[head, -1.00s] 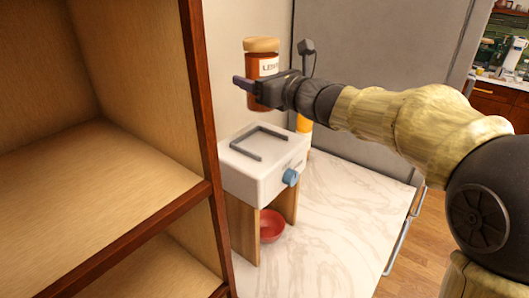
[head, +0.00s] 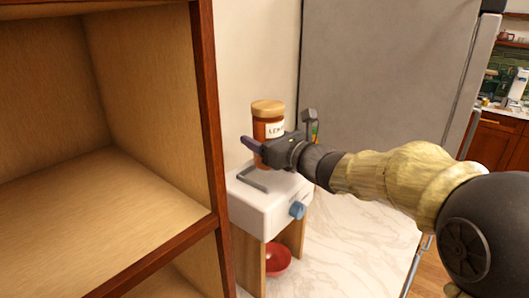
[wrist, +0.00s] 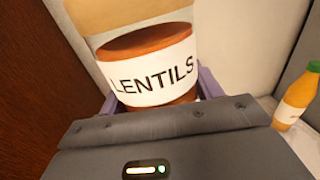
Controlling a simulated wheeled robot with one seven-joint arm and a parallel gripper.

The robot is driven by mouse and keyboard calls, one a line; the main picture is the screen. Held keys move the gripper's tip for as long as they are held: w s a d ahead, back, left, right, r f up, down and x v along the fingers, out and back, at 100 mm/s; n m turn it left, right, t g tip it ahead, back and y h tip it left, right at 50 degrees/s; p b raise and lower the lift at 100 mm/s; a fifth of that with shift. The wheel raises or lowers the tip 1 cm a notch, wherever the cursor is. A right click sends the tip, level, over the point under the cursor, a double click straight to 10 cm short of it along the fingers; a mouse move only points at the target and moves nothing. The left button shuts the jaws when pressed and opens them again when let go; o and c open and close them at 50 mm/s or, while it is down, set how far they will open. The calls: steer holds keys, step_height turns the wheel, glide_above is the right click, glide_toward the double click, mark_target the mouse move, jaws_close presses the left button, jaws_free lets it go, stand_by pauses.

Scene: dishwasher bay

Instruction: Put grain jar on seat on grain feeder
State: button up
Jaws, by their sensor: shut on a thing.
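The grain jar (head: 268,125) is an orange-brown jar with a tan lid and a white label. In the wrist view the jar (wrist: 150,75) shows the word LENTILS. My gripper (head: 258,148) is shut around the jar's lower part and holds it upright. The grain feeder (head: 265,208) is a white box on wooden legs with a blue knob (head: 298,210). Its seat, a dark raised frame (head: 252,180) on top, is partly hidden by my gripper and the jar. The jar is over the seat, low; I cannot tell whether its base touches it.
A red bowl (head: 277,260) stands under the feeder. An open wooden shelf (head: 205,120) is close on the left. An orange bottle (wrist: 296,95) with a green cap stands to the right in the wrist view. The marble counter (head: 355,235) is clear in front.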

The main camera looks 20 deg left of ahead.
steer(key=shift+s+r, duration=0.15)
steer(key=shift+r, duration=0.05)
steer(key=f, duration=0.3)
steer(key=shift+w+d+f, duration=0.2)
steer(key=shift+w, duration=0.05)
steer(key=shift+s+f, duration=0.1)
steer(key=shift+f, duration=0.1)
steer(key=o, duration=1.4)
steer(key=shift+f, duration=0.1)
steer(key=b+v, duration=0.3)
steer(key=v, duration=0.9)
steer(key=shift+a, duration=0.1)
